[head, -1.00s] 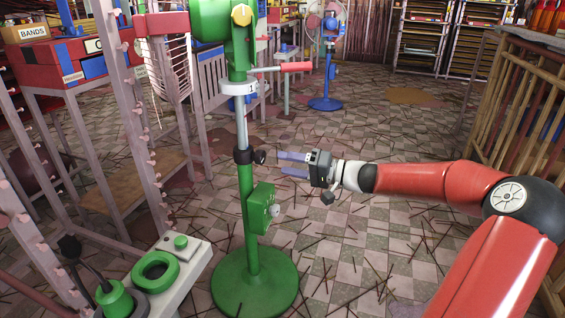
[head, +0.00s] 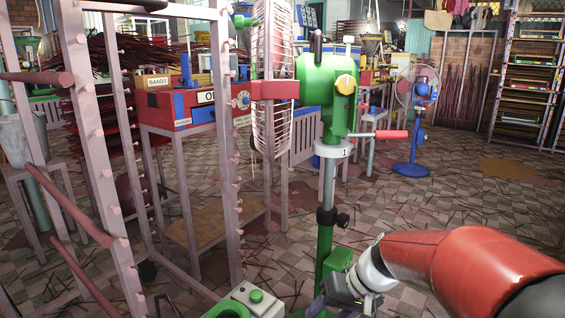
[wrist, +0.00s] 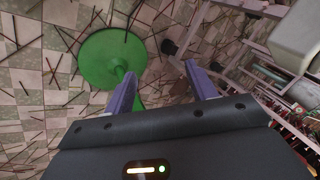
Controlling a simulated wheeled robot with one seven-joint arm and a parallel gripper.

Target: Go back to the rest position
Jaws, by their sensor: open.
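My gripper (wrist: 163,88) is open and empty in the wrist view, its two purple fingers apart. In the head view my gripper (head: 328,303) is low at the bottom edge, in front of the lower part of the green fan stand (head: 325,245), and its fingertips are partly cut off. In the wrist view the round green base (wrist: 112,57) of the stand lies on the floor beyond the left finger. I cannot tell whether the gripper touches the stand. My red arm reaches in from the right.
A pink pegged rack (head: 100,190) stands at the left. A white box with a green button (head: 257,296) is just left of my gripper. A blue fan (head: 412,120) stands farther back. The tiled floor (head: 460,215) at the right is open, with scattered sticks.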

